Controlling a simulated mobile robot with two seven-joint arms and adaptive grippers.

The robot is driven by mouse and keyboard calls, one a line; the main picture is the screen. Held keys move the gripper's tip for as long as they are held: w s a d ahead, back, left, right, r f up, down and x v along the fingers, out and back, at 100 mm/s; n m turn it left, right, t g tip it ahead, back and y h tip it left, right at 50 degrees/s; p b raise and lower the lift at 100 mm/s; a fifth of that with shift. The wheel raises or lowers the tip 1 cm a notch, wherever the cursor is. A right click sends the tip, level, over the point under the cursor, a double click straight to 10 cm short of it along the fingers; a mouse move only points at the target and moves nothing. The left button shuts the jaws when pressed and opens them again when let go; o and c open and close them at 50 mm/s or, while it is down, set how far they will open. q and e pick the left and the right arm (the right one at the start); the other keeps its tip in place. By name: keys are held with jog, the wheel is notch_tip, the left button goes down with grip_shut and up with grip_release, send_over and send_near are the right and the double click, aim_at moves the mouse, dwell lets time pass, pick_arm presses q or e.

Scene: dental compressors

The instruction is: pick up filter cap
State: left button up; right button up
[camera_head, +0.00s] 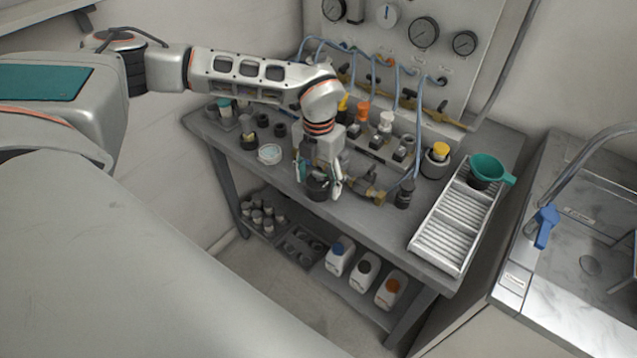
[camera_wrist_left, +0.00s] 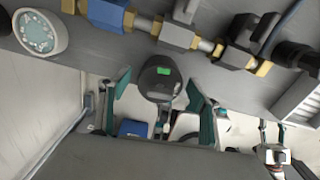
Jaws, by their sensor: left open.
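A dark round cap-like piece (camera_head: 317,191), which I take for the filter cap, is at the front edge of the grey bench. In the left wrist view this dark piece (camera_wrist_left: 158,80) has a small green patch on its top. My left gripper (camera_head: 319,186) reaches down over it with the fingers open. In the left wrist view the teal-padded fingers (camera_wrist_left: 160,112) stand apart on either side of the piece, with gaps showing. Its lower part is partly hidden by the fingers in the head view. My right gripper cannot be made out.
Brass fittings (camera_head: 362,190) and hoses lie just behind and right of the gripper. A ribbed tray (camera_head: 447,232) with a teal funnel (camera_head: 490,168) is at the right. Bottles (camera_head: 365,268) stand on the lower shelf.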

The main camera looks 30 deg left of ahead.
pick_arm(q)
jog(key=shift+f, duration=0.15)
jog(key=shift+c, duration=0.3)
jog(key=c, duration=1.1)
jog(key=shift+c, duration=0.2)
